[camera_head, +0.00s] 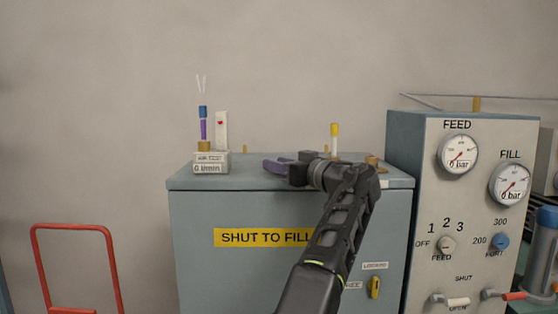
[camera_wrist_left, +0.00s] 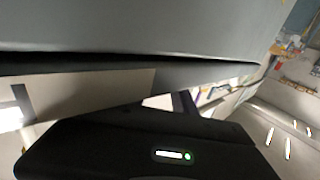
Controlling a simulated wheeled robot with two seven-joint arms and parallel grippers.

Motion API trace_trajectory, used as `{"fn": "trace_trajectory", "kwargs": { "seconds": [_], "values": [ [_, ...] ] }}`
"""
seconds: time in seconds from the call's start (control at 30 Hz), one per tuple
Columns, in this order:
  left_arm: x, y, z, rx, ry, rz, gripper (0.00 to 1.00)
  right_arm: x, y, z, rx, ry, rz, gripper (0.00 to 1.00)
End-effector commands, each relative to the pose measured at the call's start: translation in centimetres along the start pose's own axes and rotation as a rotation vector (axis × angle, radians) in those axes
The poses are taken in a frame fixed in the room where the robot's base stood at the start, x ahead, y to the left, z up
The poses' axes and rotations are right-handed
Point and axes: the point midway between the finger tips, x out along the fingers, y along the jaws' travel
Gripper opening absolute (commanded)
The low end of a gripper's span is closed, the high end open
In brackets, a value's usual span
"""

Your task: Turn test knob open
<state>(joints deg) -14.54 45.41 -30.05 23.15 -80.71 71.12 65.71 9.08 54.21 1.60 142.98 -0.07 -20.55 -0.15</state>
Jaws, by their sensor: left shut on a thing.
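My left gripper (camera_head: 272,166) lies over the top of the grey-blue cabinet (camera_head: 190,230), its purple fingers pointing left. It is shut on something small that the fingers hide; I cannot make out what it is. No test knob can be told for sure in either view. In the left wrist view a dark body with a green light fills the bottom, below a grey surface (camera_wrist_left: 150,28). My right gripper is not in view.
A yellow-capped post (camera_head: 334,138) and a brass fitting (camera_head: 374,161) stand on the cabinet near my wrist. The panel (camera_head: 424,190) with FEED and FILL gauges rises close on the right. A red frame (camera_head: 75,227) stands at left.

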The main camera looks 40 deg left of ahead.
Motion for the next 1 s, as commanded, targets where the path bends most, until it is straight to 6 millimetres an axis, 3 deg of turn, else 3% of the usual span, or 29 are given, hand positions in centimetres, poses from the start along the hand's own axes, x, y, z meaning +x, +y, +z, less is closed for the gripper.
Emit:
{"fn": "trace_trajectory", "kwargs": {
  "seconds": [0.2, 0.23, 0.47, 0.77, 1.0],
  "values": [
    [0.0, 0.1, 0.5, 0.003, -0.009, -0.001, 0.0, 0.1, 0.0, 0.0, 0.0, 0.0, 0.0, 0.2],
    [0.0, 0.1, 0.5, 0.003, -0.009, -0.001, 0.34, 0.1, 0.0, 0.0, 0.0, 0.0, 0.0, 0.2],
    [0.0, 0.1, 0.3, 0.002, -0.006, 0.001, 0.53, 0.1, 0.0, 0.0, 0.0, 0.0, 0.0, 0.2],
    [-0.2, 0.1, 0.2, 0.001, -0.003, 0.002, 0.53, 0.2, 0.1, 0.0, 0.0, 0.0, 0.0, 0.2],
    [-2.7, 0.1, 0.5, 0.0, -0.003, 0.004, 0.53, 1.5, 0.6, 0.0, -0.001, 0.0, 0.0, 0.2]
  ]
}}
